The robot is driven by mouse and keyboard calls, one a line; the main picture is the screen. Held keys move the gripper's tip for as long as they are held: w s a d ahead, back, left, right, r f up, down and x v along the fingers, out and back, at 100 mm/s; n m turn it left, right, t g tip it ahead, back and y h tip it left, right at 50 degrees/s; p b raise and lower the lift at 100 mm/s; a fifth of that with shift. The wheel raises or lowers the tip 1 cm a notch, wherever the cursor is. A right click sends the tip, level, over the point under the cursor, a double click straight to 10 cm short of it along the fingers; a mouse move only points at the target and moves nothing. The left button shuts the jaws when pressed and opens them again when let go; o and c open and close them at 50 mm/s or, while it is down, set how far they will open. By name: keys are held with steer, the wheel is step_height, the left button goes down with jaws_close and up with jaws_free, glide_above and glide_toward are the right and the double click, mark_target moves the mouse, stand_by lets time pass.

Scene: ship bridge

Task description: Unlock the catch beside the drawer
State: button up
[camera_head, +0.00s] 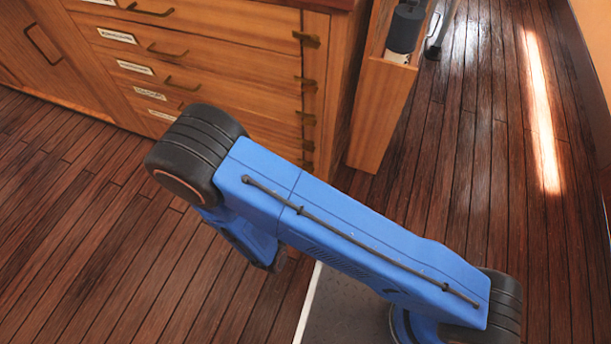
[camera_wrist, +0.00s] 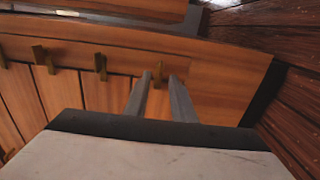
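The wooden cabinet has several stacked drawers (camera_head: 205,62) with dark handles and white labels. A column of small brass catches runs down its right side, the top catch (camera_head: 308,40) beside the top drawer. In the wrist view, the catches stand in a row. In the head view my gripper is hidden behind my blue arm.
Other catches stand close by in the row, the nearest one (camera_wrist: 100,66) just left of my fingers. A wooden post or panel (camera_head: 383,105) with a dark cylinder (camera_head: 404,30) stands right of the cabinet. The plank floor (camera_head: 460,170) is clear on the right.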

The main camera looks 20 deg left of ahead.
steer(key=shift+w+d, duration=0.15)
steer(key=shift+w, duration=1.9)
jaws_close()
